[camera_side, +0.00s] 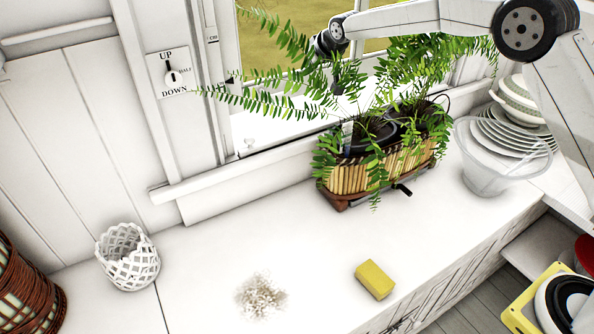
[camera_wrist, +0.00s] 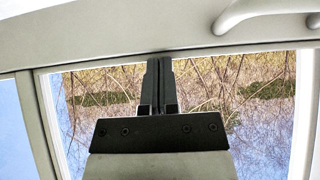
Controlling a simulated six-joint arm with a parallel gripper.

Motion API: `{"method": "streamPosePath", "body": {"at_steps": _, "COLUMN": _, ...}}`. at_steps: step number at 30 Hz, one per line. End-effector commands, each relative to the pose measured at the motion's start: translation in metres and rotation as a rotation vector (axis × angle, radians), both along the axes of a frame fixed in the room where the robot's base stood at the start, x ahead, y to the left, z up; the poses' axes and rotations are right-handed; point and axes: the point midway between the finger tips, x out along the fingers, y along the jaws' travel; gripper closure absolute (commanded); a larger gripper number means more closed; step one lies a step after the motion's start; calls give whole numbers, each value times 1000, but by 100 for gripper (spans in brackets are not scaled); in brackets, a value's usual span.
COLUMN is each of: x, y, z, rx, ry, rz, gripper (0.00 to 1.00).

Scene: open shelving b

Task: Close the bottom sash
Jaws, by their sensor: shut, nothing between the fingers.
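The window's bottom sash shows in the wrist view as a pale rail (camera_wrist: 110,48) across the top, with glass and bare branches beyond. A curved pale handle (camera_wrist: 262,12) is on the rail at the upper right. My gripper (camera_wrist: 160,62) is shut and empty, its dark fingertips at or just in front of the rail's edge; I cannot tell whether they touch. The handle is off to the right of the fingers. In the side view my gripper is at the window behind the fern (camera_side: 285,90), its fingertips largely hidden by leaves.
A planter box (camera_side: 370,172) with ferns stands on the counter before the window. A clear bowl (camera_side: 490,170) and stacked plates (camera_side: 515,130) are to its right. A yellow sponge (camera_side: 375,280), a white basket (camera_side: 128,262) and a UP/DOWN plate (camera_side: 171,75) are also in view.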

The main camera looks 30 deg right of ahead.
Motion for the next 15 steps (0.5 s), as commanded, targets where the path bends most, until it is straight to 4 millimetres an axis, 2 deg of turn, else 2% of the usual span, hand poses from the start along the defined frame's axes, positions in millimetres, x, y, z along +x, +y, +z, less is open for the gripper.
{"method": "streamPosePath", "body": {"at_steps": 4, "x": 0, "y": 0, "z": -2, "rx": 0, "ry": 1, "rz": 0, "gripper": 100}}
{"method": "streamPosePath", "body": {"at_steps": 7, "x": 0, "y": 0, "z": -14, "rx": -1, "ry": 3, "rz": 1, "gripper": 100}}
{"method": "streamPosePath", "body": {"at_steps": 15, "x": -2, "y": 0, "z": -83, "rx": -1, "ry": 15, "rz": 1, "gripper": 100}}
